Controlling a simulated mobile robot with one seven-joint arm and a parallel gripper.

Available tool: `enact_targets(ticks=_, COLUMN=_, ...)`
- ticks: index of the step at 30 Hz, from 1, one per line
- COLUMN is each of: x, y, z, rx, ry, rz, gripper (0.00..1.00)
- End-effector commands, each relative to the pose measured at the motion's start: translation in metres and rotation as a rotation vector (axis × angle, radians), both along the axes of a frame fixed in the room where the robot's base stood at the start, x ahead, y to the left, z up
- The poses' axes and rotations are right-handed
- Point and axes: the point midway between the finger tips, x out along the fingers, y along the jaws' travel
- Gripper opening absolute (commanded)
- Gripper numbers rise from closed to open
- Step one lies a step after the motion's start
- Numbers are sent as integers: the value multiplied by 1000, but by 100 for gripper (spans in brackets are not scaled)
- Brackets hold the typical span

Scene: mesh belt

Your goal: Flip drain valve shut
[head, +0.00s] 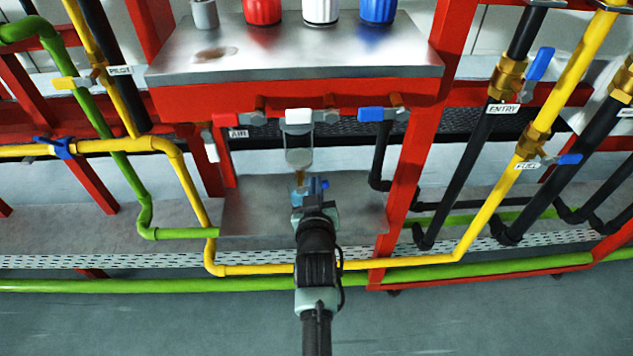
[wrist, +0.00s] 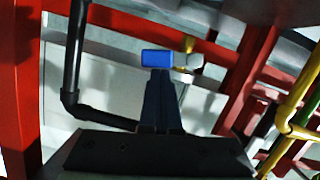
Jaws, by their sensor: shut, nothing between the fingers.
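A small valve with a blue handle (wrist: 157,57) and a pale grey end (wrist: 190,64) shows just beyond my fingertips in the wrist view. In the head view the blue handle (head: 321,184) is small and partly hidden by my gripper (head: 310,192), below a brass fitting (head: 299,176) under a clear bowl (head: 299,158). I take it to be the drain valve; no label on it can be read. My gripper (wrist: 161,73) is shut and empty, its tips close to the handle's lower edge. I cannot tell whether they touch.
Red, white and blue handles (head: 371,114) sit above under the steel shelf (head: 290,60). A black pipe (wrist: 74,60) stands left in the wrist view; a yellow pipe (wrist: 295,115) is right. A red post (head: 420,140) stands right of my arm.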

Motion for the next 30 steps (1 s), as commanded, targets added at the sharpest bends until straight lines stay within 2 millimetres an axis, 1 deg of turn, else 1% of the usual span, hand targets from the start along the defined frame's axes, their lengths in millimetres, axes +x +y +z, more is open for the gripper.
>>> enact_targets(ticks=2, x=0, y=-1, z=-1, rx=-1, ry=2, rz=-1, gripper=0)
enact_targets(ticks=5, x=0, y=0, z=4, rx=-1, ry=1, rz=-1, gripper=0)
enact_targets(ticks=8, x=2, y=0, z=16, rx=-2, ry=0, rz=0, gripper=0)
enact_targets(ticks=13, x=7, y=1, z=48, rx=0, ry=0, rz=-1, gripper=0)
enact_targets(ticks=14, x=2, y=1, z=46, rx=0, ry=3, rz=-1, gripper=0)
enact_targets(ticks=15, x=-8, y=2, z=43, rx=0, ry=4, rz=-1, gripper=0)
enact_targets(ticks=24, x=-63, y=6, z=56, rx=0, ry=2, rz=1, gripper=0)
enact_targets(ticks=27, x=-76, y=7, z=59, rx=0, ry=1, rz=0, gripper=0)
enact_targets(ticks=30, x=-85, y=7, z=61, rx=0, ry=0, rz=0, gripper=0)
